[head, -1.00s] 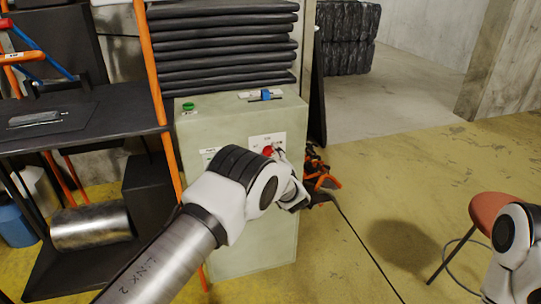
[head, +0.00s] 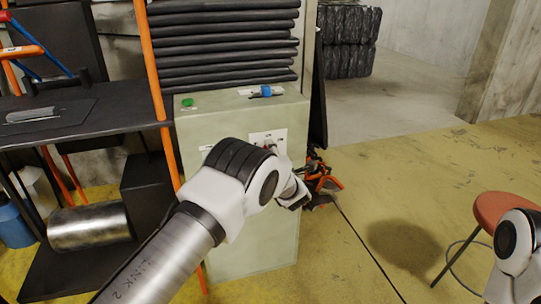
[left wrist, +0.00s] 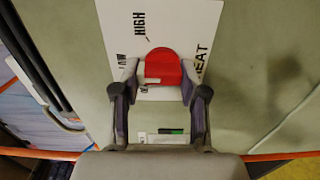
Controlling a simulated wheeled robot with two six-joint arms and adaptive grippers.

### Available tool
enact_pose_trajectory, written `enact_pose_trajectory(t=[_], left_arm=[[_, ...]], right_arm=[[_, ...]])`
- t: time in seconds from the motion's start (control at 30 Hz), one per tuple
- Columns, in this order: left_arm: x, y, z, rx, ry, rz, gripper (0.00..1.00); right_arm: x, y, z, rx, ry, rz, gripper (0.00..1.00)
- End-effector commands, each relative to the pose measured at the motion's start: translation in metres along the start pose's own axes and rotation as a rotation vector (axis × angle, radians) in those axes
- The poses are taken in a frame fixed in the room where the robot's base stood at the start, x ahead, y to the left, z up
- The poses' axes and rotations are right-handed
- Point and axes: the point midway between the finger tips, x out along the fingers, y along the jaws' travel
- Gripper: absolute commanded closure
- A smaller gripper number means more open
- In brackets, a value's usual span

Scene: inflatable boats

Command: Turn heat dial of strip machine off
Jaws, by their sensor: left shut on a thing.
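The strip machine (head: 240,232) is a pale green cabinet in the middle of the head view. Its red heat dial (left wrist: 163,66) shows in the left wrist view, on a white plate (left wrist: 185,22) marked LOW, HIGH and HEAT. My left gripper (left wrist: 160,70) is shut on the dial, one finger at each side. A small pale mark shows at the dial's lower left edge. In the head view my left wrist covers the dial, and the plate (head: 268,137) shows just above it. My right gripper is out of view; part of my right arm shows at the right edge.
A green button (head: 188,102) and a blue lever (head: 266,91) sit on the machine's top. A black shelf with orange posts (head: 153,60) stands close on the left. A red stool (head: 494,208) is at the right.

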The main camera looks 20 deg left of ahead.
Motion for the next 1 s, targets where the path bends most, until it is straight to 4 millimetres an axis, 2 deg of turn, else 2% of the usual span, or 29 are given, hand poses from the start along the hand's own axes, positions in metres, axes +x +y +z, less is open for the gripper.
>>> enact_pose_trajectory(t=[1.0], left_arm=[[0.0, -0.007, -0.001, -0.918, 0.001, 0.001, 0.92]], right_arm=[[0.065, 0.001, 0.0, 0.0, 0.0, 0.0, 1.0]])
